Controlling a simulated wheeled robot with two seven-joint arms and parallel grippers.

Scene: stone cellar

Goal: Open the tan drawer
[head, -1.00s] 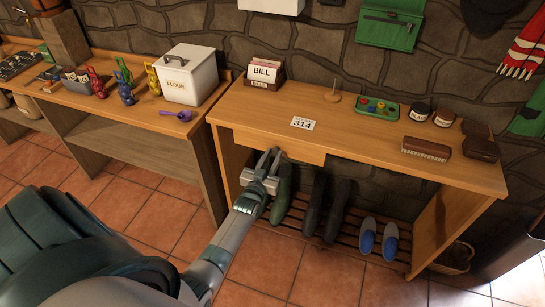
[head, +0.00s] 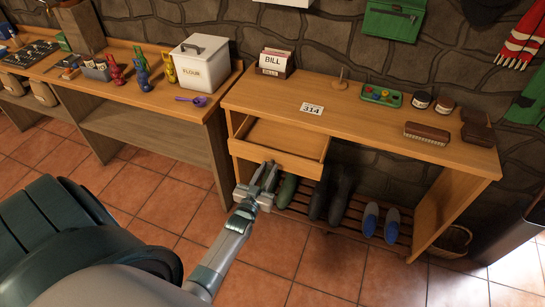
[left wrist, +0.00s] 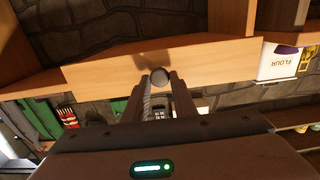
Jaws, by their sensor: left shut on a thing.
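The tan drawer (head: 285,138) sits under the left part of the wooden table's top and is pulled out, with its inside showing empty. In the left wrist view the drawer front (left wrist: 110,72) spans the picture, with a round knob (left wrist: 160,76) at its middle. My left gripper (head: 264,170) is at the front of the drawer, and in the left wrist view its two fingers (left wrist: 160,84) are closed on either side of the knob. In the head view the gripper hides the knob. My right gripper is not in view.
The table (head: 375,125) carries a bill box (head: 274,65), a 314 card (head: 312,109), a green tray (head: 381,95), jars and a brush (head: 427,132). Boots (head: 318,195) and blue slippers (head: 370,218) stand on the slatted rack below. Tiled floor (head: 180,205) lies open in front.

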